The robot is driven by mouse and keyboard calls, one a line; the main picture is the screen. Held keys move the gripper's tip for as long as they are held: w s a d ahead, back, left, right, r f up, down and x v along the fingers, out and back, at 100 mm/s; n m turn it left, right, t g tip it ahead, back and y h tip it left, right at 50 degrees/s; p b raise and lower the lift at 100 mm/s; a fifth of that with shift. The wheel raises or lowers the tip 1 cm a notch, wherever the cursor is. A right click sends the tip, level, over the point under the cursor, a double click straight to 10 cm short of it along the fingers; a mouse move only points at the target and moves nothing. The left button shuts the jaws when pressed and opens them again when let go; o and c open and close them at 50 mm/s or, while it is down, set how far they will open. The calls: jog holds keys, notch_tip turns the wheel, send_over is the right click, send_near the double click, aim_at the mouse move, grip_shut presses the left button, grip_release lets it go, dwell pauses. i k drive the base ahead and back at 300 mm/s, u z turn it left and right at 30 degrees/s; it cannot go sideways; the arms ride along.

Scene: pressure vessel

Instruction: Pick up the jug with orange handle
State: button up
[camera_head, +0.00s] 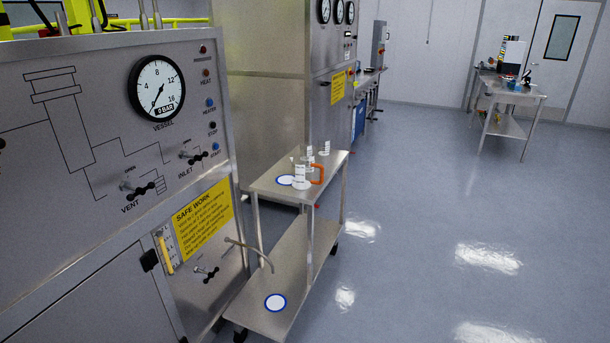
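The jug with the orange handle (302,176) is small and white. It stands on the top shelf of a metal trolley (268,187), near its right edge, in the middle of the view. Its orange handle (318,174) points to the right. A white disc with a blue rim (285,180) lies on the shelf just left of the jug. Small white containers (325,148) stand behind the jug, partly overlapping it. My gripper is not in view.
A control panel with a gauge (157,89) and VENT and INLET valves fills the left, close to the trolley. A bent pipe (252,249) sticks out near the trolley. The trolley's lower shelf holds another blue-rimmed disc (275,302). The floor (430,240) to the right is clear.

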aim_at(302, 166)
jog(key=z, duration=0.15)
jog(key=i, duration=2.1)
jog(key=z, duration=0.4)
jog(key=i, duration=1.1)
jog(key=z, duration=0.05)
